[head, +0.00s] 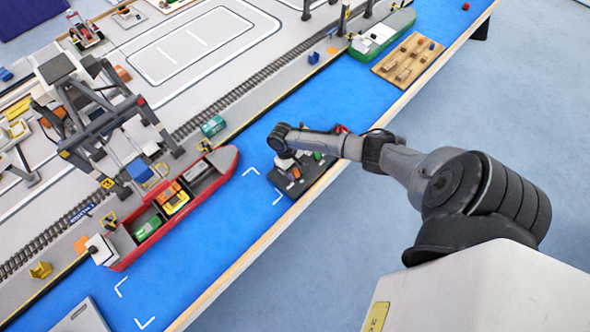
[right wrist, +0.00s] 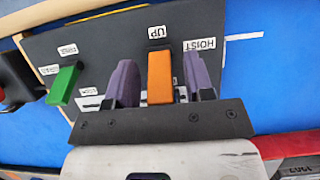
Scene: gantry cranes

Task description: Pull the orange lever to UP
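The orange lever (right wrist: 160,76) stands on a dark control panel (right wrist: 105,50), in the middle of the right wrist view. An "UP" label (right wrist: 157,32) is just beyond its top end in the picture, with a "HOIST" label (right wrist: 200,44) to the right. My right gripper (right wrist: 162,82) has its two purple fingers on either side of the orange lever, with narrow gaps visible, so it looks open around it. In the head view the panel (head: 294,189) is at the table edge, partly hidden under my right arm; the orange lever cannot be made out there. My left gripper is out of view.
A green lever (right wrist: 64,83) stands left of the orange one on the panel. In the head view a red ship (head: 222,160) lies left of the panel beneath a grey gantry crane (head: 105,125). A wooden board (head: 408,60) and green ship (head: 382,36) are farther back.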

